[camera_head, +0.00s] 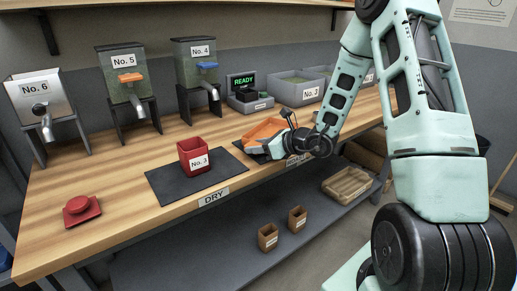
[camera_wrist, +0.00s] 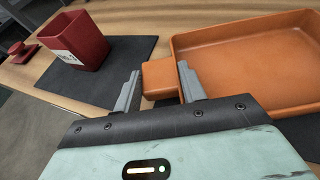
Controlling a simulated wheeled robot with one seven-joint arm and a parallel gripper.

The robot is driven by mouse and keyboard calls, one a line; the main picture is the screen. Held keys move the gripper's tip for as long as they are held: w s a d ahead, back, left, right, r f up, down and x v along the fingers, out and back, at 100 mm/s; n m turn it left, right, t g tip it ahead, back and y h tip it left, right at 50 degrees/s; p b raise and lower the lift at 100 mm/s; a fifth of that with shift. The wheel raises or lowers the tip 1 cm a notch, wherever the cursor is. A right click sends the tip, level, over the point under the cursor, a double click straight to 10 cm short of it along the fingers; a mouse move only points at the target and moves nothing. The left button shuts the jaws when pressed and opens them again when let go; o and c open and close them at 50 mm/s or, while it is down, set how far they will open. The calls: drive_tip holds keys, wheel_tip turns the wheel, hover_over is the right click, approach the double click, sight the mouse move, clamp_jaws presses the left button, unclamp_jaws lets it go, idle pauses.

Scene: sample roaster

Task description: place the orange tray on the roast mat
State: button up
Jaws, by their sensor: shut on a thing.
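The orange tray (camera_head: 266,128) is a shallow rectangular tray with a handle block, at the right of the wooden counter. My gripper (camera_head: 262,148) is shut on that handle; in the wrist view the fingers (camera_wrist: 160,82) stand on both sides of it and the tray (camera_wrist: 250,65) extends to the right. The tray looks level and empty. A dark mat (camera_head: 242,147) shows at the tray's left edge, mostly hidden by the tray and my gripper; its label is mostly covered. I cannot tell whether the tray touches this mat.
A red cup marked No. 3 (camera_head: 194,157) stands on the other dark mat (camera_head: 165,186), labelled DRY. Dispensers No. 6 (camera_head: 38,97), No. 5 (camera_head: 123,75) and No. 4 (camera_head: 197,65) and a READY machine (camera_head: 247,95) stand behind.

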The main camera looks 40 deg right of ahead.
drive_tip(key=shift+f, duration=0.3)
drive_tip(key=shift+f, duration=0.15)
drive_tip(key=o, duration=1.1)
